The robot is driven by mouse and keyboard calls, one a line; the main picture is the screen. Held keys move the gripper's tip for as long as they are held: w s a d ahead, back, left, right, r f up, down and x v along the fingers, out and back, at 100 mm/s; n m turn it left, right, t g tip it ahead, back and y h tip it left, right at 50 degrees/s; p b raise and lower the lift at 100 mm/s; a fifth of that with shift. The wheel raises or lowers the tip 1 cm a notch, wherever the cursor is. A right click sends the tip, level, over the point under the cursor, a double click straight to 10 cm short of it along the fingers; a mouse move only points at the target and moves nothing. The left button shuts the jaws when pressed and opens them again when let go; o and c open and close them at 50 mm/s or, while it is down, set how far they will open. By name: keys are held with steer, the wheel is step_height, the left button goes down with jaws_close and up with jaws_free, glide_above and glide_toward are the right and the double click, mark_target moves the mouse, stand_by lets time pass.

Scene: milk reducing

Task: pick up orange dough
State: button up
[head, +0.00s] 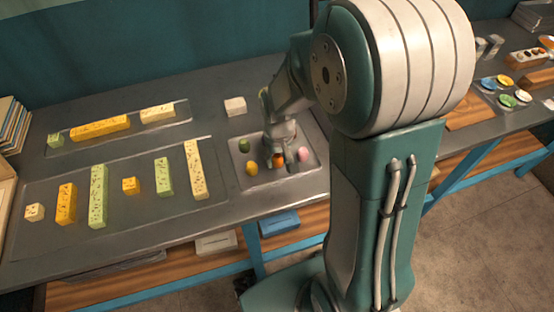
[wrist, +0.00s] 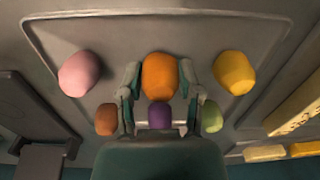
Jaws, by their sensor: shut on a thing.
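The orange dough (wrist: 160,75) is a rounded lump between the two fingers of my gripper (wrist: 159,85) in the wrist view. The gripper is shut on it. In the head view the orange dough (head: 279,160) shows partly under my gripper (head: 280,158), over the grey tray (head: 308,136). Whether the dough touches the tray cannot be told.
Pink dough (wrist: 79,74) and yellow dough (wrist: 235,73) lie on either side. Brown dough (wrist: 106,119), purple dough (wrist: 159,115) and green dough (wrist: 211,117) are in a second row. Several speckled blocks (head: 98,195) stand on the table to the left.

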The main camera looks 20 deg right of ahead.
mark_target(278, 158)
step_height(278, 158, up, 3)
steer(key=shift+s+d+r, duration=0.1)
steer(key=shift+s, duration=0.05)
steer(key=s+d+r, duration=0.5)
steer(key=s+r, duration=0.3)
steer(key=s, duration=0.4)
steer(key=shift+d+r, duration=0.3)
steer(key=shift+r, duration=0.1)
